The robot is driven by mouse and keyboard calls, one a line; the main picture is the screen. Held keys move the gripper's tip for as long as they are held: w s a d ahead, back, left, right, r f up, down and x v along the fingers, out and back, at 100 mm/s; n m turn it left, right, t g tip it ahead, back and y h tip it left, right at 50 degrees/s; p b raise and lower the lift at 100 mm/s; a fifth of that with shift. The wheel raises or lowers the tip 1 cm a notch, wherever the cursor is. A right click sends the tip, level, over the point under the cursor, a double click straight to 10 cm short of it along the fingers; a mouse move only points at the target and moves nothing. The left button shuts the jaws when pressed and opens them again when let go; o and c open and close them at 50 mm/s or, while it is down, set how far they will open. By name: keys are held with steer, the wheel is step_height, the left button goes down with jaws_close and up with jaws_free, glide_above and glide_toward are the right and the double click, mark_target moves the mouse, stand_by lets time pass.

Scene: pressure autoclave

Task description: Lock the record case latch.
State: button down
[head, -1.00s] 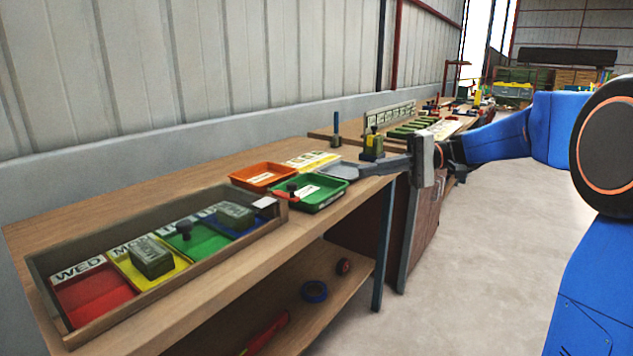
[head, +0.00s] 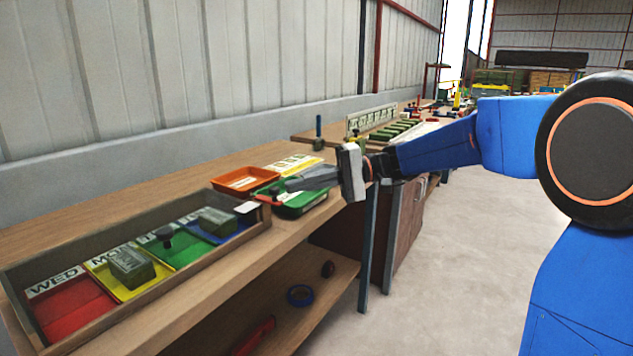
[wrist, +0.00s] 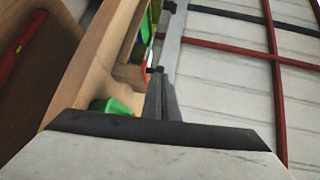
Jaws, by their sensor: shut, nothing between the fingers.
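No part that I can surely name as the record case latch shows. A long wooden case (head: 118,312) with day-labelled coloured sections stands on the near bench. A small red piece with a black knob (head: 274,192) shows by its right end; I cannot tell whether it is the latch. My gripper (head: 291,186) is shut and empty, its fingers pointing left over the green tray (head: 311,204), close to that red piece. I cannot tell whether they touch. In the wrist view my shut fingers (wrist: 160,92) point along the bench edge, with a green thing at their left.
An orange tray (head: 246,180) and a yellow labelled card (head: 294,165) lie behind the green tray. Dark green blocks (head: 130,268) sit in the case. The lower shelf holds blue tape (head: 300,296). A second bench (head: 318,136) stands beyond. The floor at right is clear.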

steer(key=shift+s+a+f, duration=0.1)
steer(key=shift+a, duration=0.5)
steer(key=shift+s+a+m+t, duration=0.1)
steer(key=shift+s+m+t, duration=0.45)
steer(key=shift+t, duration=0.35)
steer(key=s+a+m+t+h, duration=0.2)
steer(key=s+a+m+t, duration=0.3)
steer(key=a+t, duration=0.3)
steer(key=shift+a+m+t, duration=0.4)
steer(key=shift+a+m, duration=0.2)
steer(key=shift+m, duration=0.25)
steer(key=shift+s+d, duration=0.1)
steer(key=shift+s, duration=0.05)
stand_by(1.5)
